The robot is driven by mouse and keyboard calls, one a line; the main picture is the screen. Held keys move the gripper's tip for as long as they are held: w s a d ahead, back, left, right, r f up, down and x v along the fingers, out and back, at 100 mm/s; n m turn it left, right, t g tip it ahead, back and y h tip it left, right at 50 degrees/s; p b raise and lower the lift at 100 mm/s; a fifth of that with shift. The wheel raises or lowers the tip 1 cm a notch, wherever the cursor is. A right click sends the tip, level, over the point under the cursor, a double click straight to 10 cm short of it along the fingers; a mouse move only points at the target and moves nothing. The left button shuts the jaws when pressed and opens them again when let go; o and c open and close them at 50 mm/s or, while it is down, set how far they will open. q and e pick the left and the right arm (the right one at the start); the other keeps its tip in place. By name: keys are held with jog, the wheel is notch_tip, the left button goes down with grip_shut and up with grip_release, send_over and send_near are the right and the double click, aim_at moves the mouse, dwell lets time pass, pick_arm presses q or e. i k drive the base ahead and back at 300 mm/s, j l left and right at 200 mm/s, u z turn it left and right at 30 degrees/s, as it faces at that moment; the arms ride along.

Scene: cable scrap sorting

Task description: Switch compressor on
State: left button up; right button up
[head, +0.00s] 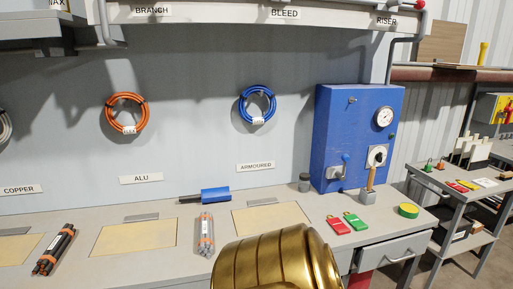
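A blue cabinet (334,135) stands at the back right of the bench, and no label naming the compressor is readable on it. Its front has a round white gauge (384,118), a white plate with a dark knob (377,157), and a small grey and blue fitting (343,165) at lower left. A small green spot (392,136) shows below the gauge. The knob's setting is too small to read. Neither of my grippers is in view.
Red (338,225) and green tags (356,221) lie on the bench before the cabinet, beside a green and yellow roll (408,211). A wooden-handled tool (369,184) stands close to the cabinet. Cable bundles (205,233) lie farther left.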

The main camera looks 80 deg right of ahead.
aim_at(378, 156)
jog(key=z, duration=3.65)
jog(key=i+j+z, duration=0.1)
jog(key=i+j, duration=0.15)
jog(key=i, duration=0.15)
jog(key=i+j+z, duration=0.1)
jog(key=i+j, duration=0.2)
jog(key=i+l+z, duration=0.2)
jog(key=l, duration=0.15)
